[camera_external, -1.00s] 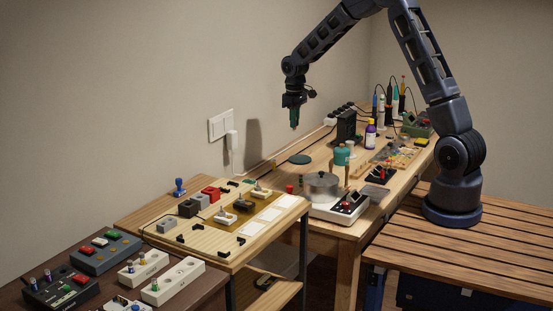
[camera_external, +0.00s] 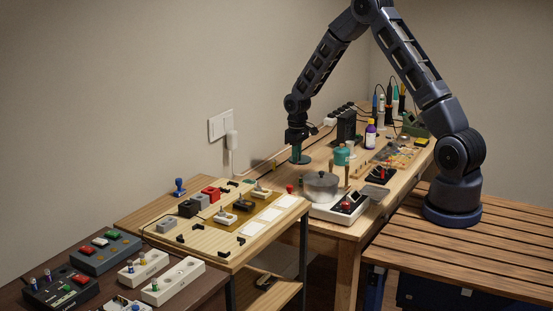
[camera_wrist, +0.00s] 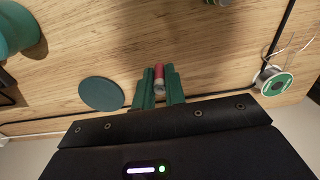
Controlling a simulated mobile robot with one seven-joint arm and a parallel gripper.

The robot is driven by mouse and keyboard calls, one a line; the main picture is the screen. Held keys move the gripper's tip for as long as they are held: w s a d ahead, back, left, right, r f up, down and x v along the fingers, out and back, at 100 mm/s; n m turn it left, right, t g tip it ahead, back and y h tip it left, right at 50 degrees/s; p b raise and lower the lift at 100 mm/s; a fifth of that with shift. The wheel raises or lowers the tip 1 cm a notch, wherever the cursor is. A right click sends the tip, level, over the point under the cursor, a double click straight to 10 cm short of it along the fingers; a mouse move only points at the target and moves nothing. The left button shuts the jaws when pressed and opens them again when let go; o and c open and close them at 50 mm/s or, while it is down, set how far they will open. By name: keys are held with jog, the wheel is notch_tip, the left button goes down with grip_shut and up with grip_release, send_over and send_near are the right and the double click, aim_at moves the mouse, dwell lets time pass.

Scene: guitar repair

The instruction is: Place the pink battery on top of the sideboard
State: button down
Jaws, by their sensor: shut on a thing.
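The pink battery (camera_wrist: 159,72) shows in the wrist view as a short pinkish-red cylinder between the two green fingers of my gripper (camera_wrist: 160,80). My gripper is shut on it. In the external view my gripper (camera_external: 297,160) points down, low over the back left part of the long wooden bench, in front of the flat teal disc. The battery cannot be made out there. I cannot tell for sure which piece of furniture is the sideboard; a dark brown low table (camera_external: 205,291) stands at the front left.
The teal disc (camera_wrist: 102,93) lies beside my fingers. A solder spool (camera_wrist: 275,83) and a teal bottle (camera_wrist: 15,30) are nearby. A metal pot (camera_external: 320,187) stands on the bench's near end. A lower wooden table (camera_external: 140,217) with switches and blocks adjoins it.

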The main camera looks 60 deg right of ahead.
jog(key=shift+f, duration=2.25)
jog(key=shift+f, duration=0.15)
jog(key=c, duration=1.5)
grip_release()
jog(key=shift+o, duration=0.2)
